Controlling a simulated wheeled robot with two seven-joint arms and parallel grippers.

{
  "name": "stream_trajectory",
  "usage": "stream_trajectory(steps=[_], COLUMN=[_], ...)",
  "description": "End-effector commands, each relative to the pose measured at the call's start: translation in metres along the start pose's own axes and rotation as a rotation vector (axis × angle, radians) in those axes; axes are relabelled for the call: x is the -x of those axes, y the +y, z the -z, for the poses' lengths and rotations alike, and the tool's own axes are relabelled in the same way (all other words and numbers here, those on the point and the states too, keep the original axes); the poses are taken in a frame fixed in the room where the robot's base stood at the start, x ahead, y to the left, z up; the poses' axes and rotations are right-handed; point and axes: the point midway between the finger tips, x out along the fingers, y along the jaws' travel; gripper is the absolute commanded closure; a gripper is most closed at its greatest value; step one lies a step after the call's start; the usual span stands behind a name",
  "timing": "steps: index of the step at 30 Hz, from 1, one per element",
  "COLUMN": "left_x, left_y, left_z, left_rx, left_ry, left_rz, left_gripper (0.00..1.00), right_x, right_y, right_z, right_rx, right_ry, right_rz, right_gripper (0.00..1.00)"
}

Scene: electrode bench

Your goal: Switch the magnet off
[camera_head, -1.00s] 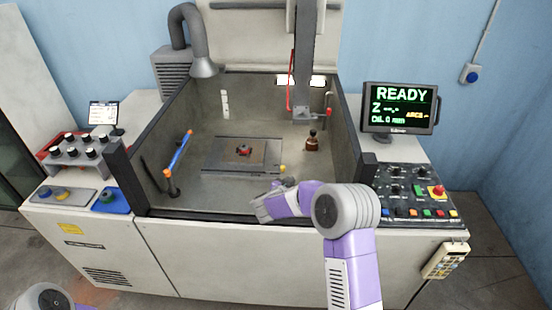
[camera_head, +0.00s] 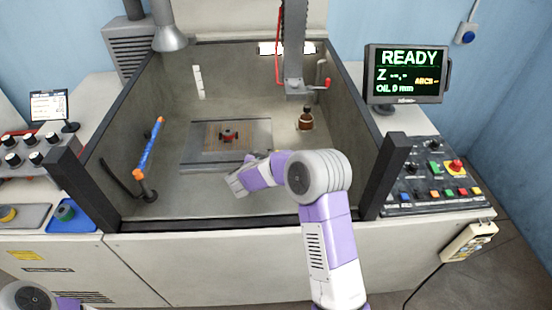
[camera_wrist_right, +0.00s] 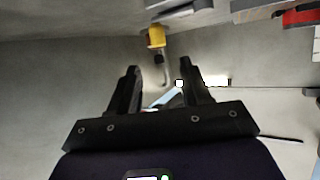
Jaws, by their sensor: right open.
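The magnet plate (camera_head: 258,133) lies flat on the tank floor, with a small dark and red piece (camera_head: 229,135) on it. A yellow-tipped handle on a thin stem shows in the right wrist view (camera_wrist_right: 156,37), beyond my fingertips and close to the plate's edge; my right arm hides it in the head view. My right gripper (camera_wrist_right: 160,84) is open, its dark fingers apart with nothing held. In the head view my right arm reaches over the tank's front wall, and its fingers cannot be made out there. My left gripper is outside the view.
A blue and orange rod (camera_head: 150,145) stands at the tank's left. A brown bottle (camera_head: 306,119) stands behind the plate's right side. A grey column (camera_head: 294,55) hangs at the back. The control panel (camera_head: 425,178) and READY screen (camera_head: 408,73) are right.

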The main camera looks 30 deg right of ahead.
Motion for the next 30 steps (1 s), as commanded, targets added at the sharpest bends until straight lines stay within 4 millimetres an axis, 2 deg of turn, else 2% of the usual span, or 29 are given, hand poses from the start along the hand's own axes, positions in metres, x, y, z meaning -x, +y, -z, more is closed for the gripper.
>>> stream_trajectory(steps=[1,8,15,21,30], left_x=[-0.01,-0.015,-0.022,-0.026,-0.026], left_y=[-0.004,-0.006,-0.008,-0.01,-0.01], left_z=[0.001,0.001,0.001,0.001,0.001], left_rx=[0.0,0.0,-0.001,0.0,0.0], left_ry=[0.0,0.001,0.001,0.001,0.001], left_rz=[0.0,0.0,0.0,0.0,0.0], left_gripper=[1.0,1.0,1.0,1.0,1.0], right_x=[-0.004,-0.016,-0.054,-0.076,-0.081], right_y=[0.0,0.0,0.001,0.0,0.0], right_z=[-0.01,-0.013,-0.013,-0.013,-0.012], right_rx=[0.0,-0.002,-0.003,-0.002,0.0], right_ry=[0.0,0.001,0.0,0.001,0.0], right_rz=[0.0,-0.001,-0.002,0.0,0.001], right_gripper=[0.53,0.53,0.53,0.53,0.53])
